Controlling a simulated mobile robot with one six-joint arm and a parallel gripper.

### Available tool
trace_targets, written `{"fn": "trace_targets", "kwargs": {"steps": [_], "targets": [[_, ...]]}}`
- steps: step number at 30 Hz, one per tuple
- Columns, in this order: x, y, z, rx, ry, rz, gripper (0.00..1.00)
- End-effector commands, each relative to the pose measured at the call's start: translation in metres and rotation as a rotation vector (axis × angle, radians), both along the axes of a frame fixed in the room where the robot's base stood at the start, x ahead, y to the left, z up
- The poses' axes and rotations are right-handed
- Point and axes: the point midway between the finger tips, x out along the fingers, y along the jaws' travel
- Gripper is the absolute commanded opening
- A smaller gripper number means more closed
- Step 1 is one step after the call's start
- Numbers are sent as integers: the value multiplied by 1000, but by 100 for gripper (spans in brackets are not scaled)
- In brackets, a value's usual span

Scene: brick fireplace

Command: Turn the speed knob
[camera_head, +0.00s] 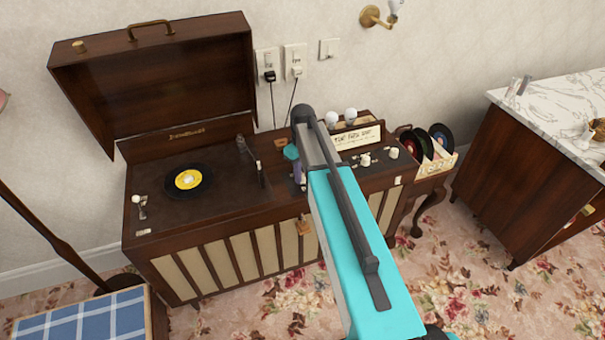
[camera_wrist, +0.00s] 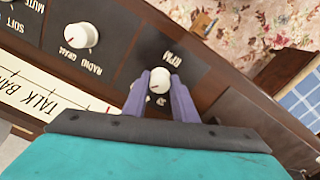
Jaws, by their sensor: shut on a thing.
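The speed knob (camera_wrist: 159,77) is a small white knob with a red mark, on a dark panel lettered "RPM", in the wrist view. My gripper (camera_wrist: 160,86) has its two purple fingers closed on either side of this knob. In the head view my gripper (camera_head: 297,168) reaches down to the panel of the wooden record player cabinet (camera_head: 215,238), just right of the turntable. My arm and gripper hide the knob there.
Another white knob (camera_wrist: 80,36) sits on the panel to the left in the wrist view. A black record (camera_head: 188,181) with a yellow label lies on the turntable. The lid (camera_head: 160,75) stands open. Records in a holder (camera_head: 438,160) stand at the cabinet's right.

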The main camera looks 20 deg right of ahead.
Motion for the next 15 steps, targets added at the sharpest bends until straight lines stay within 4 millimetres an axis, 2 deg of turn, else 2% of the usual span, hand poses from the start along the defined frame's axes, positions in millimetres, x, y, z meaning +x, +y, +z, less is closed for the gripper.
{"fn": "trace_targets", "kwargs": {"steps": [15], "targets": [[1, -1, 1, 0, 0, 375, 3]]}}
